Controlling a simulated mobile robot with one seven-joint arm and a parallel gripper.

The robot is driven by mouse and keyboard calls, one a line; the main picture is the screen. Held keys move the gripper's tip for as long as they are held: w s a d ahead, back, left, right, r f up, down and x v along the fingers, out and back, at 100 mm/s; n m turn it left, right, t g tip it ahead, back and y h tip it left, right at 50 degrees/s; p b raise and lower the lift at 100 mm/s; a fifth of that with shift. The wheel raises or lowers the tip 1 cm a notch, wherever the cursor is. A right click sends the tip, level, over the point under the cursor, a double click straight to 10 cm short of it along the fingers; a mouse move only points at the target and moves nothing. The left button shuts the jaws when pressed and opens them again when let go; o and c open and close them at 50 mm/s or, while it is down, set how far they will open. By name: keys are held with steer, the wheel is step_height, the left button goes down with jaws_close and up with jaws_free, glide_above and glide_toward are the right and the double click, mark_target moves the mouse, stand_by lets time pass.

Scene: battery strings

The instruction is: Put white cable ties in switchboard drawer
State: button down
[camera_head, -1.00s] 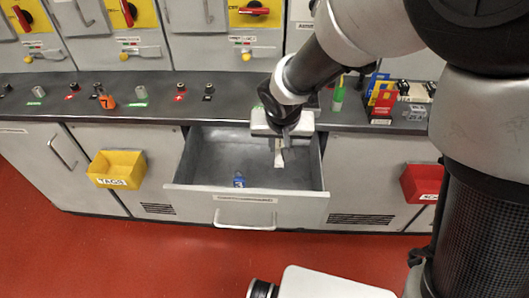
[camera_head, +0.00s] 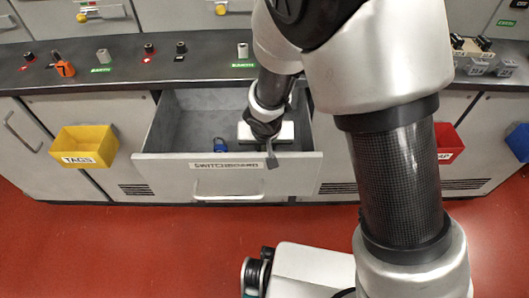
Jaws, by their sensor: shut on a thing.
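The switchboard drawer (camera_head: 180,159) is pulled open in the counter front, with its name label on the front panel. My gripper (camera_head: 271,161) is low at the right part of the drawer, near its front wall, with the fingers pointing down. It is shut on the white cable ties, which showed as a small pale piece at the fingertips a second ago. Now the ties are hidden or too small to make out. I cannot tell whether they touch the drawer. A blue item (camera_head: 221,145), like a padlock, lies on the drawer floor to the left of my gripper.
A yellow TAGS bin (camera_head: 84,147) hangs left of the drawer, and a red bin (camera_head: 448,144) and a blue bin (camera_head: 518,142) hang to the right. The counter (camera_head: 120,72) above holds an orange lock (camera_head: 64,69) and several small fittings. The drawer's left half is mostly clear.

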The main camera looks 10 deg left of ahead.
steer(key=shift+f, duration=0.85)
steer(key=shift+f, duration=0.15)
steer(key=c, duration=1.6)
jaws_free()
